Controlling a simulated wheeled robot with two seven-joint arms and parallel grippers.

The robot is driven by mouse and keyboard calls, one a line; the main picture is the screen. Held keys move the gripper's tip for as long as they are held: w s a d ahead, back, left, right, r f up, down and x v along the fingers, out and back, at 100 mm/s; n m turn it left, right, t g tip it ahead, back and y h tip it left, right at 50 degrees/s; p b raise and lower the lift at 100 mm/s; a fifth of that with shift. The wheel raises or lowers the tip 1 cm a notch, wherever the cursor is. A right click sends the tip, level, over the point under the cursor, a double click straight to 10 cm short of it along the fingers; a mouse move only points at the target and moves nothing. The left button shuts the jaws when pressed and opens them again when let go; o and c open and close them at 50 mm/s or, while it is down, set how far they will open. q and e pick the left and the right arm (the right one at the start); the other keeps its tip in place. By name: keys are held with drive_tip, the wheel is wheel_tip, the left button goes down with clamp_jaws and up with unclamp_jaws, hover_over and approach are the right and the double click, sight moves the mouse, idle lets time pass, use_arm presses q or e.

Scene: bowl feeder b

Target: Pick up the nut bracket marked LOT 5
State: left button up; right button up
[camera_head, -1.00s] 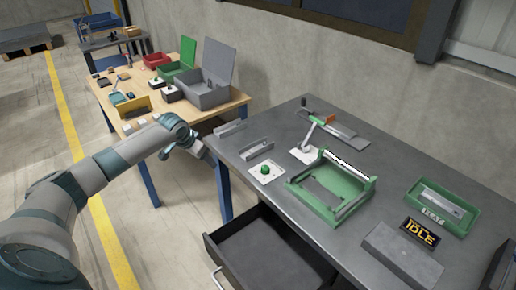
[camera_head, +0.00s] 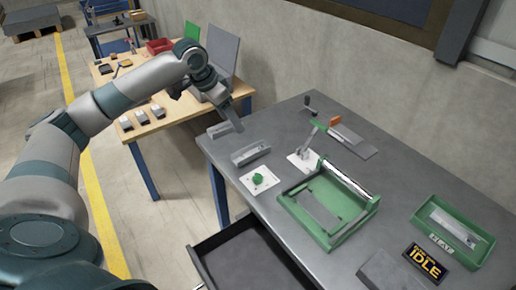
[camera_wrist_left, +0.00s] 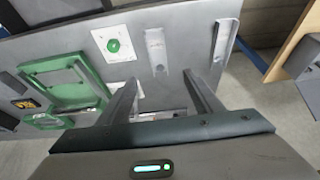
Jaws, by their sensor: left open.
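Two grey channel-shaped brackets lie near the left end of the grey table. One bracket (camera_head: 250,152) is nearer the white plate, and the other bracket (camera_head: 219,130) lies farther left. Both also show in the left wrist view, as a bracket (camera_wrist_left: 156,50) near the middle and a bracket (camera_wrist_left: 220,42) to its right. I cannot read a LOT 5 mark on either. My left gripper (camera_head: 236,124) is open and empty, above the table by the brackets; its two fingers (camera_wrist_left: 162,82) show apart in the wrist view. My right gripper is not in view.
A white plate with a green knob (camera_head: 259,180), a toggle clamp (camera_head: 309,150) and a green frame fixture (camera_head: 330,230) stand on the table. A green tray (camera_head: 486,238) and an IDLE sign (camera_head: 424,262) are at right. An open drawer (camera_head: 250,262) juts out in front.

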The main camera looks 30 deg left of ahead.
use_arm(q)
drive_tip(key=shift+s+r, duration=0.2)
drive_tip(key=shift+s, duration=0.1)
drive_tip(key=shift+w+f, duration=0.1)
drive_tip(key=p, duration=0.3)
approach(250, 148)
drive_tip(key=shift+s+d+f, duration=0.1)
drive_tip(key=shift+d+f, duration=0.3)
drive_tip(key=shift+f, duration=0.2)
drive_tip(key=shift+s+d+f, duration=0.15)
drive_tip(key=shift+d+f, duration=0.25)
drive_tip(key=shift+f, duration=0.25)
drive_tip(key=shift+p, duration=0.35)
drive_tip(key=shift+w+d+f+p, duration=0.3)
drive_tip(key=shift+w+f+p, duration=0.05)
drive_tip(key=shift+f+p, duration=0.2)
drive_tip(key=p+x, duration=0.1)
drive_tip(key=x, duration=0.2)
drive_tip(key=shift+w+d, duration=0.1)
drive_tip(key=shift+d, duration=0.05)
drive_tip(key=shift+w+f, duration=0.1)
drive_tip(key=shift+f, duration=0.3)
